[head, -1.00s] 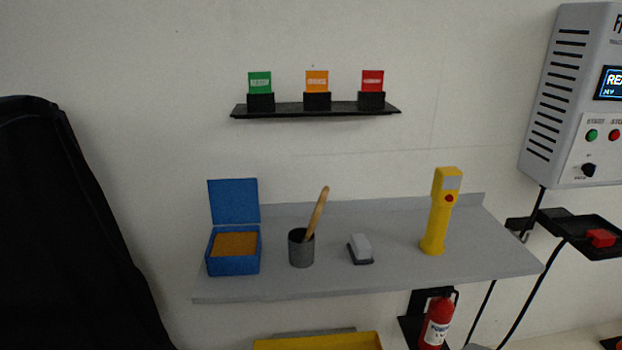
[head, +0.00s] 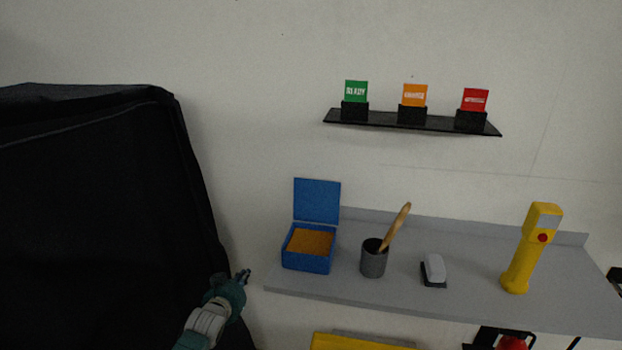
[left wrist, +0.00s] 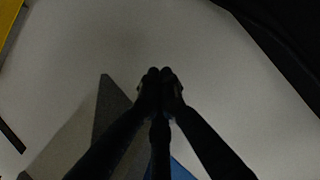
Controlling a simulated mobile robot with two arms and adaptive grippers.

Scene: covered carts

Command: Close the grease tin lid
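The grease tin (head: 307,262) is a blue box on the left end of the grey shelf, with orange-brown grease inside. Its blue lid (head: 317,200) stands upright at the back, open. My left gripper (head: 243,275) is left of the tin and off the shelf's left end, in front of the black cover, touching neither. In the left wrist view its fingertips (left wrist: 159,72) are together with nothing seen between them. A blue patch, probably the tin, shows behind the fingers, mostly hidden. My right gripper is not in view.
The grey shelf (head: 460,300) also holds a dark cup (head: 374,260) with a wooden-handled brush, a small block-like brush (head: 433,270) and a yellow device (head: 530,250). A black cover (head: 100,220) fills the left. A yellow bin (head: 360,342) is below.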

